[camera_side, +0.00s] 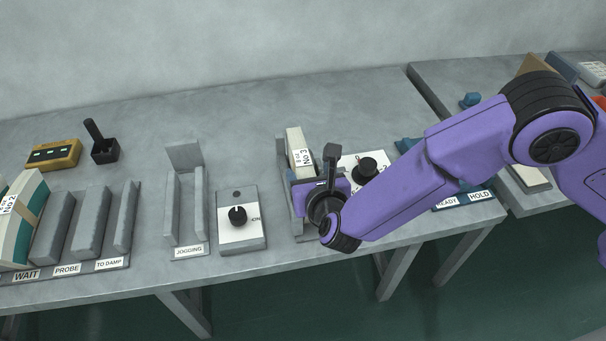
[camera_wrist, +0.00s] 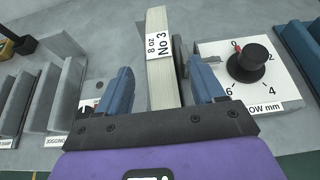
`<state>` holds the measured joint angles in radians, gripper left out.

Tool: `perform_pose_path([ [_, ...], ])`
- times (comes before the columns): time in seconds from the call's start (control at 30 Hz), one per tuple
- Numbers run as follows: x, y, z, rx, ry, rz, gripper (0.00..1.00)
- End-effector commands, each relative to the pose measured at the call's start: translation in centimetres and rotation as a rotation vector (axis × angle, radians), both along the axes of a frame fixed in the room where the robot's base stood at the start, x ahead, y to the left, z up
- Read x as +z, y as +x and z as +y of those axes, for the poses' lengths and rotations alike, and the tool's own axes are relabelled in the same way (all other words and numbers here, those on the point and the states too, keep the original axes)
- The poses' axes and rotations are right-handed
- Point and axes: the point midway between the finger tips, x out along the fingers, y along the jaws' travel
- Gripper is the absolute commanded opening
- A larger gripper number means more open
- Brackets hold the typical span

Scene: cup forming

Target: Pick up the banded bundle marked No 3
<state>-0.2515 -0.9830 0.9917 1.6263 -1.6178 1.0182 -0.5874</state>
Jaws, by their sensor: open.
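The bundle marked No 3 (camera_side: 296,143) is a cream stack with a white label reading "8 oz No 3". In the side view it stands in a grey holder (camera_side: 282,157), its lower part hidden behind my gripper. In the wrist view the bundle (camera_wrist: 158,80) runs upright between the two blue fingers. My gripper (camera_wrist: 160,92) is open, one finger on each side of the bundle.
A dial plate with a black knob (camera_wrist: 247,63) is close right of the bundle. A knob box (camera_side: 240,225) and an empty jogging holder (camera_side: 186,212) stand to the left. A bundle marked No 2 (camera_side: 22,225) is in the rack at far left.

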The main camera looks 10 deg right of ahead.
Motion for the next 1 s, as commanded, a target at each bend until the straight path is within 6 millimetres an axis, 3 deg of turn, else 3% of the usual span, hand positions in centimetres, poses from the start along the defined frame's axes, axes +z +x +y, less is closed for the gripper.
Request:
perform_pose_path([
  [0.17, -0.4, 1.0, -0.1, -0.001, 0.000, 0.000, 0.68],
  [0.5, -1.8, 4.9, -0.1, -0.001, 0.000, 0.001, 0.68],
  [0.8, -2.0, 5.4, -0.1, 0.000, -0.001, 0.001, 0.68],
  [0.83, -2.0, 5.4, -0.1, 0.000, -0.001, 0.001, 0.65],
  [1.0, -2.0, 5.4, -0.1, 0.000, -0.001, 0.001, 0.10],
])
